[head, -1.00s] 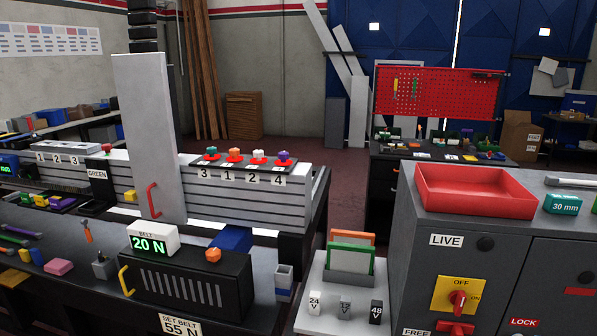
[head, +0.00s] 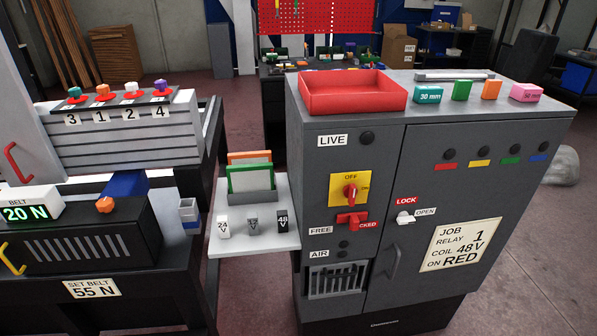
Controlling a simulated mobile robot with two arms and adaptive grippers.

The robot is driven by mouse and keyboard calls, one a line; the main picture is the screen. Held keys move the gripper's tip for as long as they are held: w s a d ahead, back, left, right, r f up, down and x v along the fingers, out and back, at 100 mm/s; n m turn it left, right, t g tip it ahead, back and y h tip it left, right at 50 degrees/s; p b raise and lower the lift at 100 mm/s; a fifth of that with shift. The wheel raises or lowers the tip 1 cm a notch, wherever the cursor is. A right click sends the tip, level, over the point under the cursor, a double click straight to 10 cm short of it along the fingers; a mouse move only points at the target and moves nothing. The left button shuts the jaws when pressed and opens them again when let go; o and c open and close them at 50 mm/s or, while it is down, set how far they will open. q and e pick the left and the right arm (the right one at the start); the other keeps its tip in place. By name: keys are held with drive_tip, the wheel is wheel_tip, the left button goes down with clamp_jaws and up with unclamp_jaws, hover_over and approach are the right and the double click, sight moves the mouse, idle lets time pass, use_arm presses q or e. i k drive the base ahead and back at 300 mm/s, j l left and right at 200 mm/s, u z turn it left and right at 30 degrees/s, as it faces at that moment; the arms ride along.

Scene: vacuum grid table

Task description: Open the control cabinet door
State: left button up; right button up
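The grey control cabinet (head: 385,145) stands at the right in the head view. Its door (head: 455,200) is shut and has a dark handle (head: 393,265) at its left edge. A white latch (head: 405,217) sits between the LOCK and OPEN labels. A red rotary switch (head: 350,193) on a yellow OFF/ON plate is left of the door, its knob roughly upright. Below it, a red lever (head: 352,221) lies between FREE and a partly covered label ending in "CKED". A dark lamp (head: 366,138) is beside LIVE. Neither gripper is in view.
A red tray (head: 352,94) and several small coloured blocks are on the cabinet top. A side shelf (head: 262,241) holds parts marked 24 V, 12 V and 48 V. The door card (head: 460,245) reads JOB 1, RELAY COIL 48 V ON RED. A belt machine (head: 80,235) stands left.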

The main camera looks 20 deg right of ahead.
sight(466, 185)
drive_tip(key=z, duration=1.8)
